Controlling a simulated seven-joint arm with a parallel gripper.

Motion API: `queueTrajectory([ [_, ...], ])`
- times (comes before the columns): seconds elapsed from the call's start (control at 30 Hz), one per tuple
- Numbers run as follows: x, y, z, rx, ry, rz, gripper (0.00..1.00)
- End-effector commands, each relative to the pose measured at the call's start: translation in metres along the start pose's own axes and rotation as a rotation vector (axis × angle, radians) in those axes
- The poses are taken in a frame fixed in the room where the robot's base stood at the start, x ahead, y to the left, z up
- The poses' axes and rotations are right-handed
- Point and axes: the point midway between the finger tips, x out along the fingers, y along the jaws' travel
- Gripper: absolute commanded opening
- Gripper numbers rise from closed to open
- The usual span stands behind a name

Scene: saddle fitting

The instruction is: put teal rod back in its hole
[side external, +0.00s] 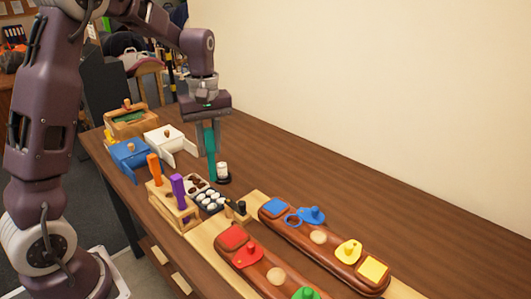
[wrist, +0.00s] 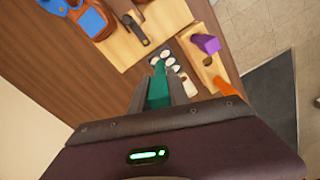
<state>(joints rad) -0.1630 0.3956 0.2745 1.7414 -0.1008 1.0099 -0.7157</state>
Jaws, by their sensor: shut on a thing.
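A teal rod (side external: 210,152) hangs upright in my gripper (side external: 207,150), its lower end above the table behind the rod rack. In the wrist view the teal rod (wrist: 158,92) sits between the two fingers of my gripper (wrist: 160,88), which is shut on it. The wooden rod rack (side external: 178,208) holds an orange rod (side external: 154,168) and a purple rod (side external: 179,189). In the wrist view, a dark hole shows in the rack (wrist: 207,68) near the purple rod (wrist: 206,43); the orange rod (wrist: 227,88) is at the right.
A dark tray (side external: 210,199) with white round pieces is beside the rack. Blue (side external: 129,154) and white (side external: 168,143) boxes stand behind. Two long brown boards (side external: 325,245) with coloured pieces lie in front right.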

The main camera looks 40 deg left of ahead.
Motion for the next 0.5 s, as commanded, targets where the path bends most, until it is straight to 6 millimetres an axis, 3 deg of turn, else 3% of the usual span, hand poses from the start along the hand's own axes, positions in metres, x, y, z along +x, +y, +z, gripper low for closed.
queueTrajectory([
  [0.03, 0.002, -0.025, -0.013, -0.083, -0.003, -0.001, 0.00],
  [0.1, 0.004, -0.057, -0.024, -0.188, -0.005, -0.001, 0.00],
  [0.2, 0.008, -0.092, -0.033, -0.301, -0.007, 0.000, 0.00],
  [0.33, 0.011, -0.114, -0.036, -0.376, -0.010, 0.001, 0.00],
  [0.5, 0.018, -0.118, -0.036, -0.388, -0.010, 0.000, 0.00],
])
